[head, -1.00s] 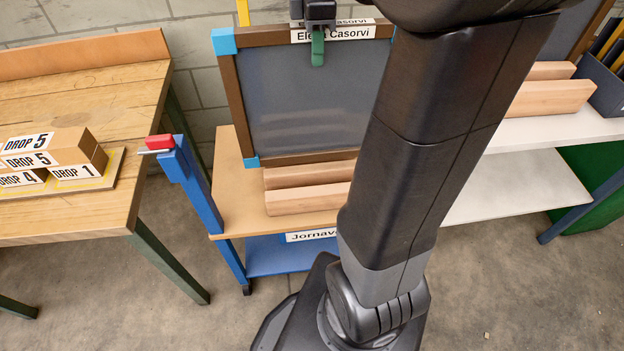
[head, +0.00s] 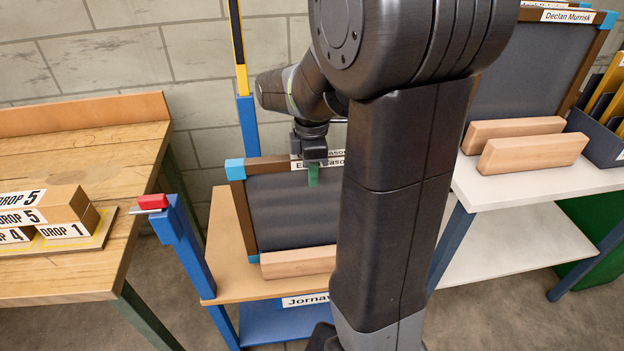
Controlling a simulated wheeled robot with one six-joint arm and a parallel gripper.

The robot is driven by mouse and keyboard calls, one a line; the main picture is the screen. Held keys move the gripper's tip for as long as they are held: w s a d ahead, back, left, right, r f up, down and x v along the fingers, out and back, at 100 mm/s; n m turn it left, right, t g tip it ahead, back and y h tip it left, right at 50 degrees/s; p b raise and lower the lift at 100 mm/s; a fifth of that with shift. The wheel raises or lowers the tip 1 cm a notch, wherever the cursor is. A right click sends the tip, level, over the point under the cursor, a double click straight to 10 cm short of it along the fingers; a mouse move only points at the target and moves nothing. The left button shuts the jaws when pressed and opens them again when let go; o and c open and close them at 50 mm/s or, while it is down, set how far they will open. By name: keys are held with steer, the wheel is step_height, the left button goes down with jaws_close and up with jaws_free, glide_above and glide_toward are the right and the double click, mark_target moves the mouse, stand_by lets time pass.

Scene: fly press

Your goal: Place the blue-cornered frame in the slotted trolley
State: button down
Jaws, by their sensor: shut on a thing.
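The blue-cornered frame (head: 290,215) has brown edges, a dark grey panel and a name label (head: 322,161) on top. It stands roughly upright over the slotted trolley (head: 225,245), which has a wooden top and blue posts. My gripper (head: 312,170), with a green pad showing, is shut on the frame's top edge. The trolley's front wooden rail (head: 298,262) covers part of the frame's lower edge. The rear rail is hidden behind the frame. I cannot tell whether the frame rests on the trolley top. My arm hides the frame's right side.
A wooden bench (head: 85,210) with stacked labelled blocks (head: 45,215) is at left. At right, a white table (head: 530,185) carries another frame (head: 530,70), wooden rails and a dark file box (head: 597,135).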

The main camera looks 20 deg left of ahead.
steer(key=shift+f, duration=1.15)
steer(key=c, duration=1.3)
jaws_free()
steer(key=shift+o, duration=0.2)
step_height(320, 180, up, 12)
steer(key=shift+r+p, duration=0.1)
steer(key=shift+p, duration=0.75)
